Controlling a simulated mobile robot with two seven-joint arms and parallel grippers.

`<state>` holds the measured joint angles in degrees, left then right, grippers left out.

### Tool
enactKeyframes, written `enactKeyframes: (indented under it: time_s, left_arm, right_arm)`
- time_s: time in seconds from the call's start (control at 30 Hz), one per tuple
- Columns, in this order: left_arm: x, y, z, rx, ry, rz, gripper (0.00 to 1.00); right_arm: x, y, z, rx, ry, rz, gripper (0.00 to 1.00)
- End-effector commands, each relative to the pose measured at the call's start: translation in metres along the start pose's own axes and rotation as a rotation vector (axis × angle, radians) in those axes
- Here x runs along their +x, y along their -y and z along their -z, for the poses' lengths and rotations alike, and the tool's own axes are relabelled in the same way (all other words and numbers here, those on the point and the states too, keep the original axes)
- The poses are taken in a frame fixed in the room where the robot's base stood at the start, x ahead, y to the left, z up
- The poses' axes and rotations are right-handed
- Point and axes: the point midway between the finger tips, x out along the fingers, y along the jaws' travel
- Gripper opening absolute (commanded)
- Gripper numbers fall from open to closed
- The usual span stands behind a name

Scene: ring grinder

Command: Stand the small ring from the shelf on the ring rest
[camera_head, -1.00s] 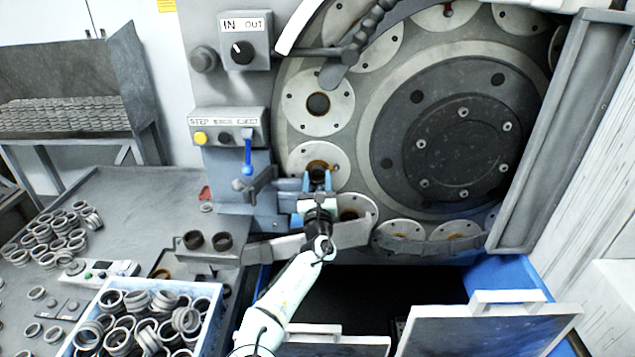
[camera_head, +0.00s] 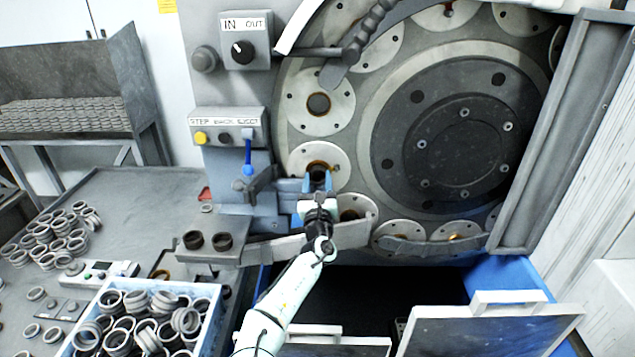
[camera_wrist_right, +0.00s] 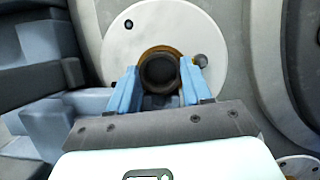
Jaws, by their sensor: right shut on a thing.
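My right gripper (camera_head: 317,183) is at the lower left of the big round plate, in front of a pale disc (camera_head: 302,158) with a brown-edged hole. In the right wrist view its two blue fingers (camera_wrist_right: 160,84) are shut on a dark ring (camera_wrist_right: 158,70), which lines up with the hole in the disc (camera_wrist_right: 205,25). I cannot tell how far the ring is inside the hole. Two dark rings (camera_head: 222,242) stand on a small grey shelf (camera_head: 208,257) left of my arm. I cannot make out for certain which part is the ring rest. My left gripper is not in view.
A blue lever (camera_head: 248,160) and a grey-blue block (camera_head: 235,190) are close to the left of the gripper. A curved metal rail (camera_head: 285,248) runs below it. A blue crate (camera_head: 212,318) full of rings and a grey table (camera_head: 130,205) with loose rings are at the left.

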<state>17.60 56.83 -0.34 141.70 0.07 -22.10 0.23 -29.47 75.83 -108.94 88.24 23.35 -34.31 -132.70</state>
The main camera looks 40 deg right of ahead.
Motion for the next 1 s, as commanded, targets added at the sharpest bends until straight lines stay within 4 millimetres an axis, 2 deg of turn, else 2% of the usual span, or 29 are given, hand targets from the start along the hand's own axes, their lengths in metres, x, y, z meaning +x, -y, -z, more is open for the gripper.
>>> enactKeyframes:
  time_s: [0.03, 1.0]
  left_arm:
    - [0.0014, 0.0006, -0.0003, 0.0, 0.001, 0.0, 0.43]
    - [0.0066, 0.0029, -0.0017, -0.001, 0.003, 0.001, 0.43]
  right_arm:
    - [-0.0031, 0.001, 0.0158, -0.012, -0.03, 0.006, 0.16]
    - [-0.0038, 0.0017, 0.0188, -0.013, -0.031, 0.008, 0.16]
